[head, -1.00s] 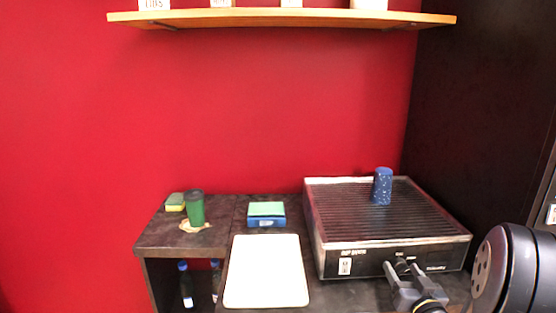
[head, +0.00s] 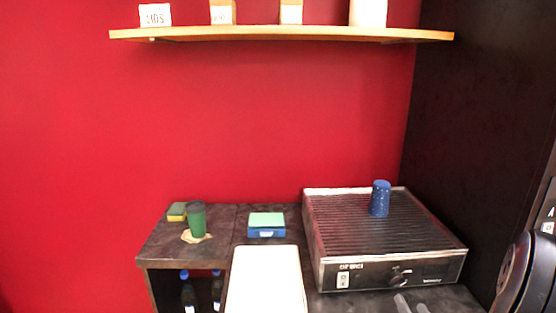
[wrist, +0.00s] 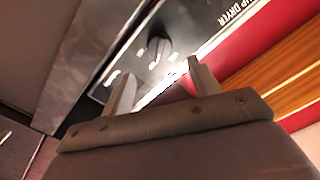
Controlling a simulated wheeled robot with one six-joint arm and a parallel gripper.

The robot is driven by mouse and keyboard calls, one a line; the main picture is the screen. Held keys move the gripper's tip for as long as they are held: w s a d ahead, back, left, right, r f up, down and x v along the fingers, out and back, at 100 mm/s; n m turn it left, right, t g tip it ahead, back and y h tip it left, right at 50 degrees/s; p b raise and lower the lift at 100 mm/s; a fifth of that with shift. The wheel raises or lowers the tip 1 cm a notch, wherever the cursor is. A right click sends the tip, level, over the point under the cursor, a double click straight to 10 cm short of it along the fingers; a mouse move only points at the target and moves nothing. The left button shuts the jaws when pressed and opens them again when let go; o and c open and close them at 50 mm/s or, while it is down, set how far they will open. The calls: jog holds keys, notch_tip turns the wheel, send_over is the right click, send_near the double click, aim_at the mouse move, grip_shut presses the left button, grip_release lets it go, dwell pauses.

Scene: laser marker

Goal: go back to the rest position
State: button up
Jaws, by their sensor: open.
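My gripper (head: 413,304) shows only at its fingertips at the bottom right of the head view, in front of the cup dryer (head: 384,240). In the wrist view my gripper (wrist: 158,88) is open, with nothing between its two fingers. The dryer's front panel with a knob (wrist: 158,50) lies beyond the fingers. A dark blue speckled cup (head: 380,199) stands on the dryer's ribbed top, apart from my gripper.
A white board (head: 265,282) lies left of the dryer. A blue and green box (head: 266,225), a green cup (head: 196,220) and a sponge (head: 177,212) sit behind and left. Bottles (head: 188,290) stand below. A shelf (head: 285,34) hangs above; a dark cabinet (head: 480,120) stands right.

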jog(key=shift+s, duration=1.55)
